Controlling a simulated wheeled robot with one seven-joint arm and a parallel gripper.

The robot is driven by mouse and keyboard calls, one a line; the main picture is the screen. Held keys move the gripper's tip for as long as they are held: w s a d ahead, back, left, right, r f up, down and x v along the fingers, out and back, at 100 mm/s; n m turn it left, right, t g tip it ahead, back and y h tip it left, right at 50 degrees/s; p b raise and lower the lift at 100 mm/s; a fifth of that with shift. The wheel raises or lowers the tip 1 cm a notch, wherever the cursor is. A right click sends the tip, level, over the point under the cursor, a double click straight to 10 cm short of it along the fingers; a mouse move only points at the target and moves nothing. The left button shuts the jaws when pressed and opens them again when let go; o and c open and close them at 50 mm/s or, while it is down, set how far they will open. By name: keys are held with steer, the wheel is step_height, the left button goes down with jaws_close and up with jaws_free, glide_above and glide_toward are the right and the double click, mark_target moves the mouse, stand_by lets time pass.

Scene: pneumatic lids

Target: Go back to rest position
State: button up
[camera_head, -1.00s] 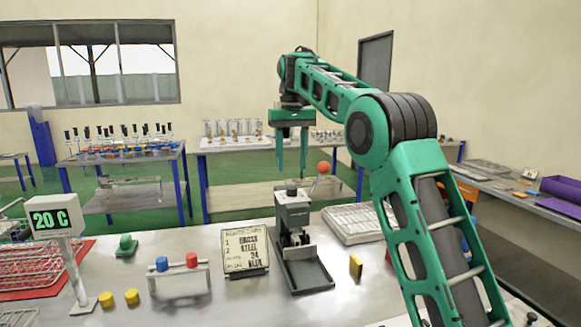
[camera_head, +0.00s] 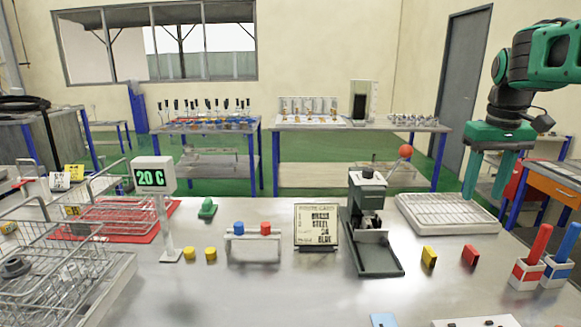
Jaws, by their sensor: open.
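My gripper (camera_head: 489,180) hangs at the right side of the head view, fingers pointing down. It is open and empty, the two green fingers apart. It is in the air above the white slotted tray (camera_head: 447,226) on the bench, apart from everything. My arm (camera_head: 545,65) runs out of view at the right edge.
The metal bench (camera_head: 290,285) holds a grey press (camera_head: 368,230), a sign card (camera_head: 317,226), a rack with blue and red caps (camera_head: 253,247), a 20 C display (camera_head: 153,175), wire baskets (camera_head: 60,285) and red and blue handled holders (camera_head: 528,270) at right.

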steer(key=s+f+m, duration=0.1)
steer(key=s+f, duration=0.4)
steer(key=s, duration=0.4)
steer(key=s+a+f+m, duration=0.1)
steer(key=s+f+m, duration=0.1)
steer(key=s+f, duration=0.4)
steer(key=s+a+f+m+g, duration=0.1)
steer(key=s+f, duration=0.5)
steer(key=s, duration=0.7)
steer(key=shift+s+a+f+m+y, duration=0.15)
steer(key=shift+s+m+y, duration=0.25)
steer(key=shift+m, duration=0.3)
steer(key=shift+w, duration=0.1)
steer(key=shift+w+f, duration=0.3)
steer(key=shift+w, duration=0.45)
steer(key=shift+s+r, duration=0.1)
steer(key=shift+s, duration=0.05)
